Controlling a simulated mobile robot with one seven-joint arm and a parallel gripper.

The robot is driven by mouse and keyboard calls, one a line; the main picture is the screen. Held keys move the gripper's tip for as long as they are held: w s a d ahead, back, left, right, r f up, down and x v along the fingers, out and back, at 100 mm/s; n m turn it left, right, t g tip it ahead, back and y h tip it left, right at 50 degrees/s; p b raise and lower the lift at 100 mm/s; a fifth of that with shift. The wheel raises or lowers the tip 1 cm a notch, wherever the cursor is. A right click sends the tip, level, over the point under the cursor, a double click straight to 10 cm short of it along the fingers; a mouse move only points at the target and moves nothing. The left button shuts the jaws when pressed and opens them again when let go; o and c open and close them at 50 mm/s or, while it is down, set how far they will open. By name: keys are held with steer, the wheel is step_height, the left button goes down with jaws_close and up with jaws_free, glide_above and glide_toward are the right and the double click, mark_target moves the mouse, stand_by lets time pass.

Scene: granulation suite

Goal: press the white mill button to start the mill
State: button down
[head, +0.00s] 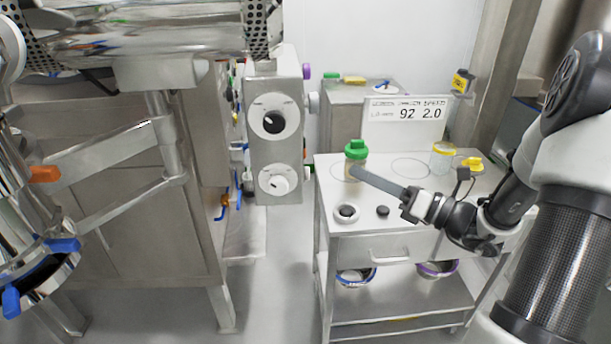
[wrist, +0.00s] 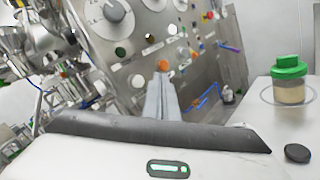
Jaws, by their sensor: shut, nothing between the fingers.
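The wrist view shows a steel control panel (wrist: 205,60) with a dial and several coloured buttons. A round white button (wrist: 137,81) is on it, left of my fingertips; I cannot read whether it is the mill button. An orange button (wrist: 162,65) shows right at the fingertips in the picture. My gripper (wrist: 162,76) is shut and empty, pointing at the panel; I cannot tell whether it touches. In the head view my gripper (head: 356,172) reaches left over the cart, its tips overlapping the green-lidded jar. The panel's button face is turned away there.
A steel cart (head: 350,245) holds a green-lidded jar (head: 355,150), a yellow-rimmed jar (head: 442,157) and a display sign (head: 403,122) reading 92 2.0. A hanging box with two dials (head: 273,125) stands left of the cart. Floor shows between cart and machine.

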mark_target(307, 173)
steer(key=shift+w+d+f+m+t+h, duration=0.15)
steer(key=shift+w+d+m+t, duration=0.1)
steer(key=shift+d+m+t, duration=0.25)
steer(key=shift+w+d+f+m+t+h, duration=0.2)
steer(key=shift+w+d+m, duration=0.1)
steer(key=shift+d, duration=0.25)
steer(key=shift+s+a, duration=0.1)
steer(key=a+b, duration=0.1)
steer(key=a, duration=0.7)
steer(key=shift+a+b, duration=0.35)
steer(key=shift+b, duration=0.05)
steer(key=shift+r, duration=0.1)
stand_by(1.1)
steer(key=shift+a, duration=0.4)
